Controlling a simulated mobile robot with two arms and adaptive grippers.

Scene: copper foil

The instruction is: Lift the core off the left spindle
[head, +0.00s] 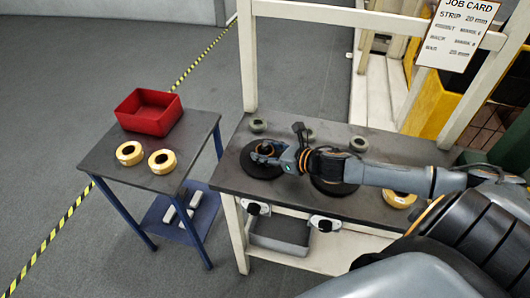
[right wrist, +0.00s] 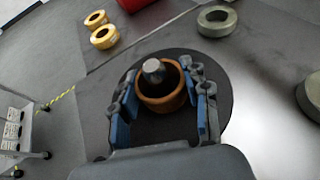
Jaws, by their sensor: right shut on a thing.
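The left spindle has a dark round base plate (head: 250,170) on the bench and a grey post (right wrist: 153,66). The core is an orange-brown ring (right wrist: 165,103) around that post in the right wrist view, with the post's tip showing through it. Only a little of the core shows in the head view. My right gripper (right wrist: 160,80) has its blue-padded fingers on both sides of the core and is shut on it. In the head view the right gripper (head: 268,153) is over the left plate. My left gripper is not in view.
A second dark plate (head: 333,188) lies partly under my right arm. Grey rings (head: 258,125) stand along the bench's back, and a yellow roll (head: 400,199) lies at its right. The side table (head: 112,168) holds a red bin (head: 147,111) and two yellow rolls (head: 162,161).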

